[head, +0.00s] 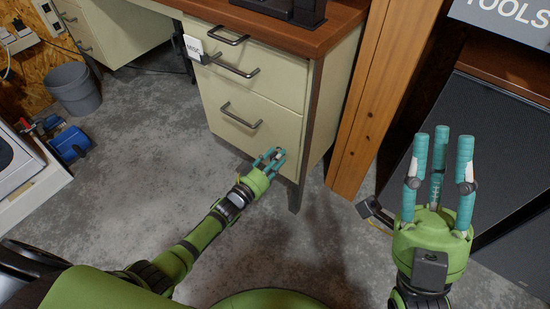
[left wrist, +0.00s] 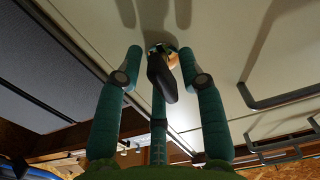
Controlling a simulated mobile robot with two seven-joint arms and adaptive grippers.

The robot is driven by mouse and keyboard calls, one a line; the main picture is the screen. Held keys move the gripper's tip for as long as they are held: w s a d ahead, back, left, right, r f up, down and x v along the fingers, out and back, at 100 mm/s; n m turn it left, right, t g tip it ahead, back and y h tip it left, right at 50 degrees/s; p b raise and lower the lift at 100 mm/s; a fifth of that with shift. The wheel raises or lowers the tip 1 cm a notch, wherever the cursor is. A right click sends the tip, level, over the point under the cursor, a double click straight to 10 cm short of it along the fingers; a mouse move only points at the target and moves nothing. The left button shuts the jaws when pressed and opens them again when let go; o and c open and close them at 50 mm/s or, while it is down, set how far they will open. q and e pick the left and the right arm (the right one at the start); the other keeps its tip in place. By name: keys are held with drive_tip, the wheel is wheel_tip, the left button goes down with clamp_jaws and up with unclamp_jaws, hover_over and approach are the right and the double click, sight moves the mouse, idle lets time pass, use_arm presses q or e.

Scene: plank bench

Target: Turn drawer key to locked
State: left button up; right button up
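The drawer unit (head: 262,138) is cream, with its drawers closed, under a wooden desk top. My left gripper (head: 270,158) is at the lower right of its front, its fingers pointing at the front. In the left wrist view, a dark key (left wrist: 158,76) stands out tilted from a small brass-coloured lock (left wrist: 173,61) on the cream face. The left gripper's teal fingers (left wrist: 160,82) are spread on either side of the key, with gaps visible. My right gripper (head: 438,160) is open and empty, fingers upward, at the right.
Bar handles (head: 240,118) stick out from the drawers; one also shows close by in the left wrist view (left wrist: 280,96). A wooden post (head: 360,100) and a dark panel (head: 480,140) stand to the right. A grey bin (head: 76,90) is far left. Concrete floor in front is mostly clear.

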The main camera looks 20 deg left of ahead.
use_arm(q)
drive_tip(key=shift+s+a+f, duration=0.1)
drive_tip(key=shift+s+a, duration=0.1)
drive_tip(key=shift+s, duration=0.35)
drive_tip(key=v, duration=1.1)
